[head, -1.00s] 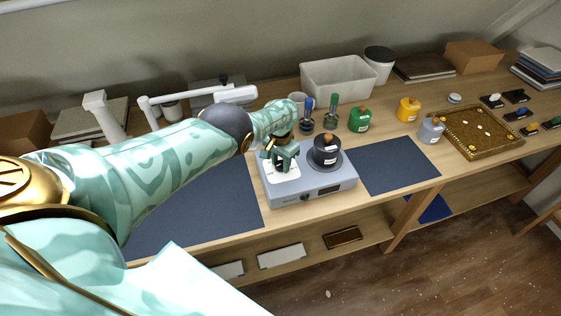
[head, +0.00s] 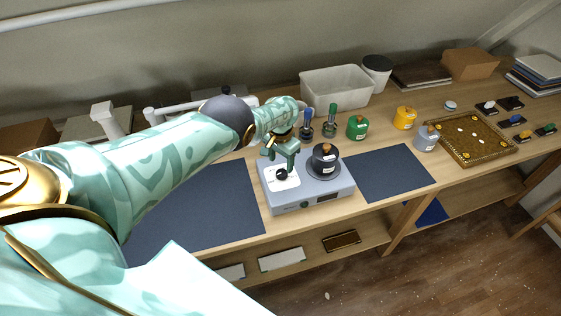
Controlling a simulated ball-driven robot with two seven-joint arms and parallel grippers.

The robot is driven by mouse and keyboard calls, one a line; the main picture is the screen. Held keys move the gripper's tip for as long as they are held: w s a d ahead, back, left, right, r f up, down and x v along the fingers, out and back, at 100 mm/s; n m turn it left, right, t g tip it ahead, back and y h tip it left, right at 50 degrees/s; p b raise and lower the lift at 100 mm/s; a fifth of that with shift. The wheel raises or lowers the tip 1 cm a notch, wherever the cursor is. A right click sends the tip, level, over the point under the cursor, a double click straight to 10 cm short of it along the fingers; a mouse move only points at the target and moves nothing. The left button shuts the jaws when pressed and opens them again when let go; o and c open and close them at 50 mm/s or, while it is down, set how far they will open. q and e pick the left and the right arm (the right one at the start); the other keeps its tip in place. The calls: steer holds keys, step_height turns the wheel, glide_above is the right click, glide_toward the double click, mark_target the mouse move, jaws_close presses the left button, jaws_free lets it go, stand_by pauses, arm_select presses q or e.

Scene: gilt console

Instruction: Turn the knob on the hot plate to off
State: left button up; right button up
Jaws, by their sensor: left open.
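The hot plate (head: 307,197) is a grey-blue box on the wooden table, with a dark round plate on its right side and a small dark display on its front. A dark pot or weight (head: 324,158) with an orange-brown top sits on the round plate. A black knob (head: 282,174) stands on a white panel at the hot plate's left side. My left gripper (head: 285,164) is open just above the knob, its green fingers pointing down; I cannot tell whether they touch it. My right gripper is not in view.
Green (head: 357,127), yellow (head: 404,117) and grey (head: 426,137) containers stand right of the hot plate. A white bin (head: 336,90) is behind. Dark mats lie left (head: 205,208) and right (head: 392,172). A brown tray (head: 468,150) is further right.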

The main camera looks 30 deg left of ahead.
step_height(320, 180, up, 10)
steer(key=p, duration=0.9)
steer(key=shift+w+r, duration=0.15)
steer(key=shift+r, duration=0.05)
